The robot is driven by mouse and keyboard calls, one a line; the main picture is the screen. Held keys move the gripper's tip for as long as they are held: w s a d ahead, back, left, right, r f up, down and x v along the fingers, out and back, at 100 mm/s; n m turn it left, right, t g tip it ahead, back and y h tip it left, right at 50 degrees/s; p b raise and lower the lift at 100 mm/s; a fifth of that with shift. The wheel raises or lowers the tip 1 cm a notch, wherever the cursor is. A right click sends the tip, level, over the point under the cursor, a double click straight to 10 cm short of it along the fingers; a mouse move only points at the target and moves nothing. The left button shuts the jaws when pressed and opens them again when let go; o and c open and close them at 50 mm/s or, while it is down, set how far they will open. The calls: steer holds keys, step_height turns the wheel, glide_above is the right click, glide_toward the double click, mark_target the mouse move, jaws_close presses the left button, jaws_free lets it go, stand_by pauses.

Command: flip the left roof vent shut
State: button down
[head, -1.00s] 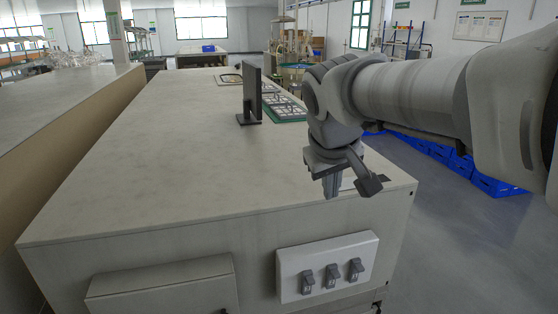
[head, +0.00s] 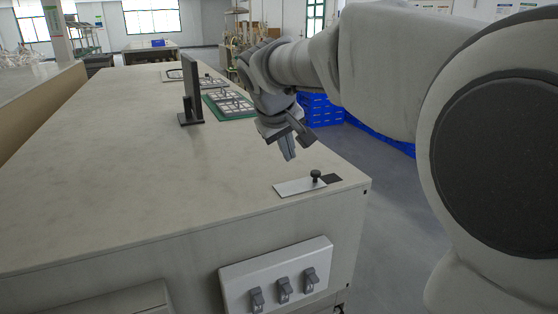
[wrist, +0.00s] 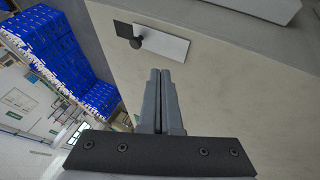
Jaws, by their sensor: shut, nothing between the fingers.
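A dark upright panel (head: 191,88) on a small foot stands on the pale bench top. It is the only raised flap I see, and I cannot tell for sure that it is the left roof vent. My gripper (head: 289,154) is shut and empty, pointing down above the bench's right part, right of the panel and apart from it. In the wrist view my gripper's fingers (wrist: 160,75) are together. The panel does not show in the wrist view.
A white plate (head: 291,188) with a black knob (head: 316,176) lies near the right front corner beside a dark square. Three switches (head: 284,291) are on the front face. A green-edged tray (head: 230,104) lies behind the panel. Blue crates (head: 320,112) stand beyond the bench.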

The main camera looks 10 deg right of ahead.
mark_target(329, 182)
stand_by(0.3)
steer(key=x, duration=0.9)
steer(key=shift+f, duration=0.2)
steer(key=w+d, duration=0.1)
steer(key=d+p, duration=0.1)
steer(key=d, duration=0.1)
steer(key=shift+w+f, duration=0.4)
steer(key=shift+w+d+f, duration=0.15)
steer(key=shift+w+d, duration=0.1)
steer(key=shift+d, duration=0.1)
steer(key=d, duration=0.2)
steer(key=w+d+p, duration=0.1)
steer(key=d, duration=0.1)
steer(key=w+d+p, duration=0.1)
steer(key=d, duration=0.1)
steer(key=shift+d, duration=0.45)
